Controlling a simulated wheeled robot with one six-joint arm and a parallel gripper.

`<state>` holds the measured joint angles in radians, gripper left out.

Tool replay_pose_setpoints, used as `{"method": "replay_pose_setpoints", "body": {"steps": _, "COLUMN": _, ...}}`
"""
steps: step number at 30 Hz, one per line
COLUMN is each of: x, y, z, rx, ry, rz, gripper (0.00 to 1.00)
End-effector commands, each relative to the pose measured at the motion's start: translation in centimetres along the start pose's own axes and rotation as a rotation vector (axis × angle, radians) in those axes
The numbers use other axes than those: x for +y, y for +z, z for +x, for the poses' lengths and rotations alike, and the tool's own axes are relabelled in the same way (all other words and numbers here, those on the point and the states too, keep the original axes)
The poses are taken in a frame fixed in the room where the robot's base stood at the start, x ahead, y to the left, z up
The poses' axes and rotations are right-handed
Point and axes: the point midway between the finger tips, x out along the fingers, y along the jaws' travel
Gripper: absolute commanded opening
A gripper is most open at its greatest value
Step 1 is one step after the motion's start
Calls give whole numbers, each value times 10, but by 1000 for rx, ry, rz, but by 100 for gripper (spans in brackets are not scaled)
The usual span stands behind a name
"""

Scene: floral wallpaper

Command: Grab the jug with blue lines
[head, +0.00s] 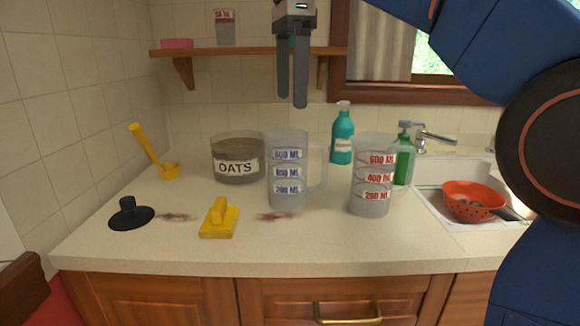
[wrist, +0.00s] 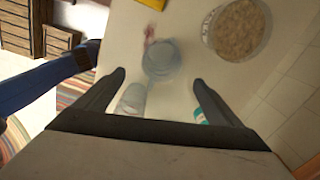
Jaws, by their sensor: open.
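The clear jug with blue lines (head: 287,172) stands upright on the counter in the head view, its handle to the right. It also shows from above in the wrist view (wrist: 160,58), just beyond the space between the fingertips. My gripper (head: 292,101) hangs above this jug with its fingers pointing down, apart from it. In the wrist view my gripper (wrist: 158,80) has its fingers spread wide with nothing held. A similar jug with red lines (head: 371,175) stands to the right; it shows in the wrist view (wrist: 132,98) near the left finger.
An oats bowl (head: 237,160) stands close left of the blue-lined jug. A yellow scraper (head: 219,218), black plunger-like lid (head: 130,214) and yellow ladle (head: 168,170) lie left. Teal (head: 342,134) and green bottles (head: 404,153) stand behind. A red colander (head: 470,202) sits in the sink.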

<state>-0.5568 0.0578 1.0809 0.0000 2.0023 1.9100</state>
Motion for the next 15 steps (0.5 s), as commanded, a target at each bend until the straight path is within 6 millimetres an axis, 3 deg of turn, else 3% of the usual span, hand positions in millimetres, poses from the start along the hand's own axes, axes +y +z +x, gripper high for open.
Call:
{"method": "replay_pose_setpoints", "body": {"steps": 5, "x": 1, "y": 0, "z": 15, "rx": 1, "ry": 2, "rz": 3, "gripper": 88}}
{"method": "replay_pose_setpoints", "body": {"steps": 15, "x": 1, "y": 0, "z": 75, "rx": 1, "ry": 4, "rz": 2, "gripper": 88}}
